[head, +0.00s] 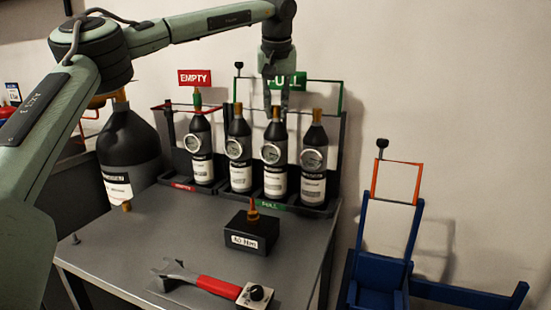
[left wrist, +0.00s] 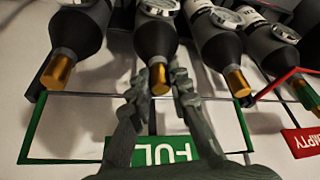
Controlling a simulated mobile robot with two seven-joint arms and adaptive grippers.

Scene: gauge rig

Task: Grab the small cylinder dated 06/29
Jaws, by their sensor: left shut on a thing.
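Small dark cylinders with gold necks, round gauges and white labels stand in a rack at the back of the table. Three stand in the FULL section: a left one (head: 239,150), a middle one (head: 275,155) and a right one (head: 313,160). Another (head: 201,148) stands in the EMPTY section. The label dates are too small to read. My left gripper (head: 276,110) points down from above, shut on the neck of the middle FULL cylinder. In the left wrist view its fingers (left wrist: 158,90) flank that cylinder's gold neck (left wrist: 159,78). My right gripper is not in view.
The green FULL frame (left wrist: 40,130) and red EMPTY sign (head: 194,78) rise behind the cylinders. A large dark cylinder (head: 130,145) is at left. A blue stand (head: 378,275) is at right.

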